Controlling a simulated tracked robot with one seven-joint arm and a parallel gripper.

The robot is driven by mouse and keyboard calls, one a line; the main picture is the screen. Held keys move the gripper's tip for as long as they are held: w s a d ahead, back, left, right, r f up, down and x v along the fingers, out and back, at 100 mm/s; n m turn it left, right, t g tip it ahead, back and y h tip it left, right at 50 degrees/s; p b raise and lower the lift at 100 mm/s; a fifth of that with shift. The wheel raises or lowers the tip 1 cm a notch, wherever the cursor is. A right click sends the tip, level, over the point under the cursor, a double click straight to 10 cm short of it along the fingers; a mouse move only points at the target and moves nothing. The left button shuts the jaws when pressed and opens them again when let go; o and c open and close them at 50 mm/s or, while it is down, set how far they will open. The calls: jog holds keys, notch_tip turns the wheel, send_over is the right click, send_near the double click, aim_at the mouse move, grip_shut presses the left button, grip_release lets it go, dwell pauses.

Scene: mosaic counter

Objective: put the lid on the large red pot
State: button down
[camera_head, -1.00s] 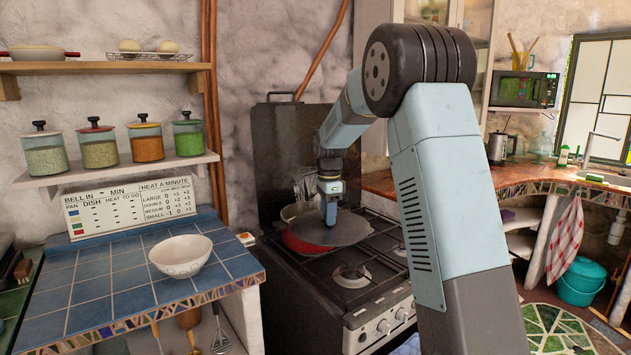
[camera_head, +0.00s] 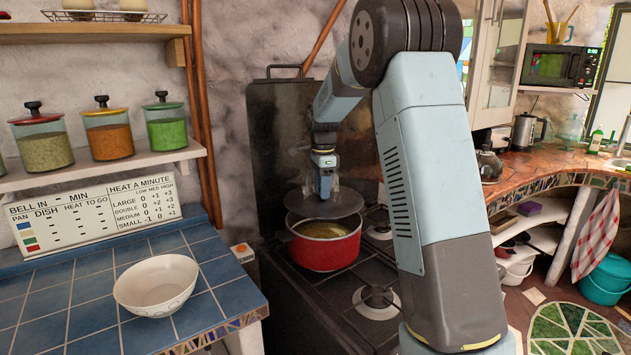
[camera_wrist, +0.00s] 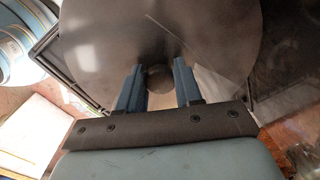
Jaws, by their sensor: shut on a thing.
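The large red pot (camera_head: 325,254) stands upright on the stove, and its front rim and yellowish-brown inside show. The lid (camera_head: 345,206), a flat dark grey disc, hangs roughly level above the back part of the pot and hides its rear rim. A gap shows at the front, so the lid is not seated on the pot. My gripper (camera_head: 325,191) points down and is shut on the lid's knob. In the wrist view the round knob (camera_wrist: 160,78) sits between my two fingers, and the lid (camera_wrist: 110,40) fills the upper middle. The pot is hidden there.
The dark stove (camera_head: 330,292) has a free burner (camera_head: 376,301) in front right of the pot. A tall raised stove cover (camera_head: 268,140) stands behind. A white bowl (camera_head: 157,286) sits on the blue tiled counter (camera_head: 60,308) at left. Spice jars (camera_head: 107,132) line the shelf above.

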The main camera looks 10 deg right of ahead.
jog(key=shift+w+d+f, duration=0.1)
jog(key=shift+w+d, duration=0.3)
jog(key=shift+f, duration=0.15)
jog(key=shift+a+f, duration=0.25)
jog(key=shift+f, duration=2.35)
jog(key=shift+f, duration=0.4)
jog(key=c, duration=0.7)
grip_release()
jog(key=shift+s, duration=0.1)
jog(key=shift+o, duration=0.5)
